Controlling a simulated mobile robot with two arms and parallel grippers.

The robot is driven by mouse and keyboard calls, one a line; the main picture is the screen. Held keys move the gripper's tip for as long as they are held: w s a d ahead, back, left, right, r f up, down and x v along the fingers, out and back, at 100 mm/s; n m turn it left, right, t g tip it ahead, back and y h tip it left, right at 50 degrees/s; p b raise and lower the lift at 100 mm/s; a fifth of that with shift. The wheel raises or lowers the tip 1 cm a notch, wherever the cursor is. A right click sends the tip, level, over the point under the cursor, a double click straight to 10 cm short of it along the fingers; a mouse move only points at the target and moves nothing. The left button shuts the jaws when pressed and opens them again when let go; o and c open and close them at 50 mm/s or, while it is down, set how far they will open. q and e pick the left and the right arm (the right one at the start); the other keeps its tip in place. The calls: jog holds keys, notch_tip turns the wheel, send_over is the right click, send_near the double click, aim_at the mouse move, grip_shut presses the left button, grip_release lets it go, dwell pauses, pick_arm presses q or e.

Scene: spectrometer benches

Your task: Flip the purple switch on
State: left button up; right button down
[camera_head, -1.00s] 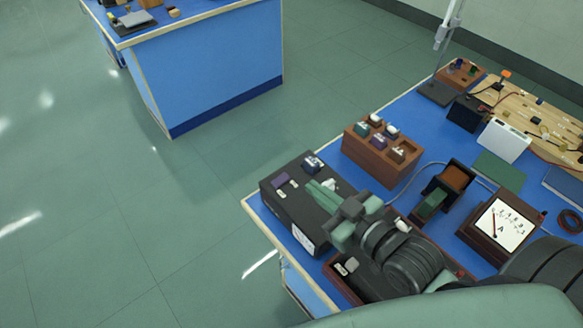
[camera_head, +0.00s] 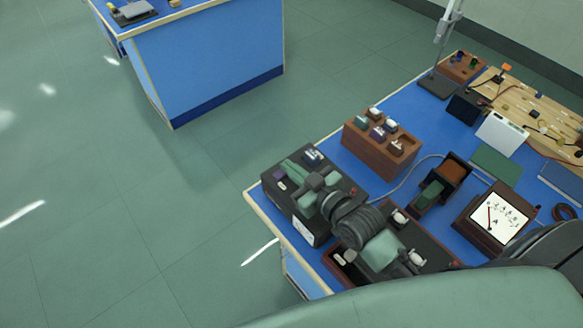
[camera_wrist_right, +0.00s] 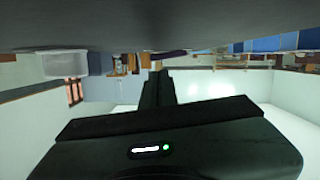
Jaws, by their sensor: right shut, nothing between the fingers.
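The black switch box (camera_head: 318,226) sits at the near left corner of the blue bench, with small switches on its top. A sliver of the purple switch (camera_head: 279,172) shows at the box's left end, mostly hidden by my right gripper (camera_head: 290,172). That gripper has green fingers, is shut and empty, and reaches in over the box top. Its tips are at or just above the purple switch; I cannot tell if they touch. A dark blue switch (camera_head: 312,156) is just behind the fingers. The right wrist view does not clearly show the switch. My left gripper is not in view.
A brown block with several coloured switches (camera_head: 372,152) stands behind the box. A dark box with knobs (camera_head: 422,242) is to the right, near an open dark case (camera_head: 455,172) and an analog meter (camera_head: 487,222). Floor is clear to the left.

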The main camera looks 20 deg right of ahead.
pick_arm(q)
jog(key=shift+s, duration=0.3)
pick_arm(e)
jog(key=shift+f, duration=0.45)
